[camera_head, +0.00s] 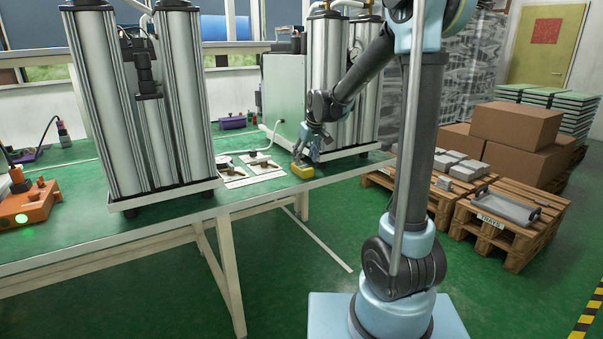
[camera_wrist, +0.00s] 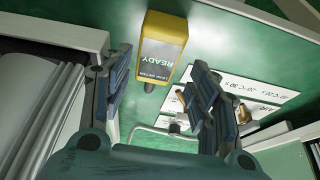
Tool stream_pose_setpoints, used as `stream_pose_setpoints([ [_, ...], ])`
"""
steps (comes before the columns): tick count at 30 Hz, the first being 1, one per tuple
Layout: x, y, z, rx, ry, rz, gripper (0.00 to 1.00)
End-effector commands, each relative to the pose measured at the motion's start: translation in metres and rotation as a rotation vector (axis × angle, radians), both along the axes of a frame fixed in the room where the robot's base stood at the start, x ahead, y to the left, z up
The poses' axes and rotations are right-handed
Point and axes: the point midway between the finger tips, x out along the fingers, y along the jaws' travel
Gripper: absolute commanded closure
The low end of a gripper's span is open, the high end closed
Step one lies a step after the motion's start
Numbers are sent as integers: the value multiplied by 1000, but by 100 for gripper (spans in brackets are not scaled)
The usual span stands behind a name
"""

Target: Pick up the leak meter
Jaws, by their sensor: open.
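The leak meter (camera_head: 303,171) is a small yellow box on the green bench, near its front edge. In the wrist view the leak meter (camera_wrist: 162,48) shows a grey face reading READY and a dark nub at one end. My gripper (camera_head: 312,150) is just above it in the head view. In the wrist view my gripper (camera_wrist: 160,75) is open, with one finger on each side of the meter's lower end. I see a gap between the fingers and the meter; whether either touches is not clear.
White printed plates (camera_head: 250,168) with fittings lie left of the meter. Tall silver twin columns (camera_head: 150,100) stand further left, and another column set (camera_head: 328,60) stands close behind my gripper. An orange box (camera_head: 28,205) sits at the far left. Pallets with cartons (camera_head: 515,135) are to the right.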

Motion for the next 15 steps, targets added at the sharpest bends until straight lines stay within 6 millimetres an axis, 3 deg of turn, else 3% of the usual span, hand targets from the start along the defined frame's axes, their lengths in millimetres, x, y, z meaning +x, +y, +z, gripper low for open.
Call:
stream_pose_setpoints([
  [15,19,9,-32,0,0,-1,45],
])
